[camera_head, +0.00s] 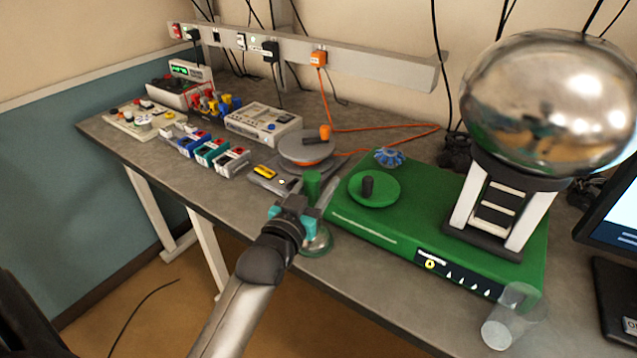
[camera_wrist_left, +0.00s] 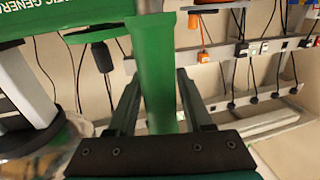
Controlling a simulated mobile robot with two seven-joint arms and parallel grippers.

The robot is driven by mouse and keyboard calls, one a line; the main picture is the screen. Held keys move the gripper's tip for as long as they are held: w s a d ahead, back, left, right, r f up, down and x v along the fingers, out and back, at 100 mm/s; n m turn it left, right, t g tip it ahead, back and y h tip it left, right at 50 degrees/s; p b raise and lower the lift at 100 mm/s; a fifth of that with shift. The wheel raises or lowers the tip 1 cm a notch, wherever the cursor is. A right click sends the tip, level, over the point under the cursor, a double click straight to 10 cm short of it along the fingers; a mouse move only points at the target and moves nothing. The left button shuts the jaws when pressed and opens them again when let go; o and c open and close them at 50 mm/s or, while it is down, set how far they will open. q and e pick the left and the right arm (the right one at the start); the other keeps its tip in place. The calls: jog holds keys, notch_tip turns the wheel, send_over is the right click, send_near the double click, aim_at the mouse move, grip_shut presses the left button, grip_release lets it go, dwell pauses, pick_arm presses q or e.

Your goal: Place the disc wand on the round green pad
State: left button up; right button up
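The disc wand shows as an upright green handle (camera_head: 312,184) above a shiny, green-tinged disc (camera_head: 317,243) at the table's front edge; my gripper hides its middle. The round green pad (camera_head: 385,193) lies on top of the green generator box, to the right of the wand, with a dark peg standing on it. My left gripper (camera_head: 309,196) is at the handle, one finger on each side, and looks open. The left wrist view shows the green handle (camera_wrist_left: 155,85) between the fingers; firm contact on both sides cannot be made out. My right gripper is not in view.
The green box (camera_head: 400,225) carries a large metal sphere (camera_head: 548,100) on a column. A clear cup (camera_head: 513,318) is at its front right corner. A grey disc with an orange handle (camera_head: 308,148), a blue knobbed piece (camera_head: 389,157) and several instruments are further back and left.

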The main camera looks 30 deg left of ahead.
pick_arm(q)
jog(key=shift+o, duration=1.2)
jog(key=shift+s+r, duration=0.15)
jog(key=s+d, duration=0.1)
jog(key=s, duration=1)
jog(key=shift+s+d+p, duration=0.15)
jog(key=shift+s+p, duration=0.15)
jog(key=shift+p, duration=0.05)
